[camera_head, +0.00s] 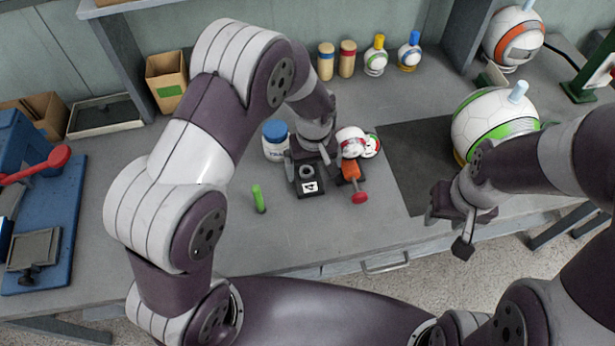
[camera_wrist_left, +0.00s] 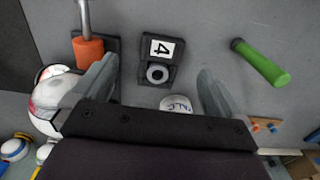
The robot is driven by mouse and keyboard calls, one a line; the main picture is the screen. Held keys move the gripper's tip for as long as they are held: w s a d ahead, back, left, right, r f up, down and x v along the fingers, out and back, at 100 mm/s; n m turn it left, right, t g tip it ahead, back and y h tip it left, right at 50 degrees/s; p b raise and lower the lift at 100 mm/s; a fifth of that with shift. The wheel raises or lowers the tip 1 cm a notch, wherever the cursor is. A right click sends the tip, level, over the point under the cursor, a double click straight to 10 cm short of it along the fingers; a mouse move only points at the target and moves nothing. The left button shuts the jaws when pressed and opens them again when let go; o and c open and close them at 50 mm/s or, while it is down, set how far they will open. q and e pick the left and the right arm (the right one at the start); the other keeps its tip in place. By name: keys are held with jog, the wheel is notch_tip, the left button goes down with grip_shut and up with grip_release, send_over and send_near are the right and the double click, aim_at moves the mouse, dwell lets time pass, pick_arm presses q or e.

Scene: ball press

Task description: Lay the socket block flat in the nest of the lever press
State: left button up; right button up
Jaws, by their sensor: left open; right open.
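The socket block (camera_head: 310,186) is a dark block with a "4" label and a grey ring. It stands on the bench below my left gripper (camera_head: 314,162). In the left wrist view the block (camera_wrist_left: 160,60) shows between the two fingers (camera_wrist_left: 158,82) of this open gripper, with visible gaps on both sides. I cannot tell its exact height above the block. The blue press (camera_head: 35,200) at the far left has a red lever (camera_head: 38,165) and a grey square plate that looks like its nest (camera_head: 33,250). My right gripper (camera_head: 449,229) is open and empty near the bench's front edge.
An orange tool with a red knob (camera_head: 360,197) stands close right of the block. A green-handled piece (camera_head: 259,199) lies left, a blue-lidded jar (camera_head: 275,142) behind. A large ball (camera_head: 492,122) sits right. The bench between press and green piece is clear.

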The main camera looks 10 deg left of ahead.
aim_at(310, 187)
pick_arm(q)
jog(key=f, duration=0.2)
jog(key=a+f, duration=0.1)
jog(key=shift+s+f, duration=0.1)
jog(key=shift+f, duration=0.25)
jog(key=f, duration=0.1)
jog(key=f+p, duration=0.1)
jog(key=f, duration=0.2)
jog(key=shift+w+d+f, duration=0.15)
jog(key=shift+w+d, duration=0.1)
jog(key=shift+a+f, duration=0.1)
jog(key=shift+f, duration=0.15)
jog(key=c, duration=1.2)
pick_arm(e)
jog(key=shift+s+a+r, duration=0.1)
jog(key=shift+a+r, duration=0.25)
jog(key=shift+r, duration=0.45)
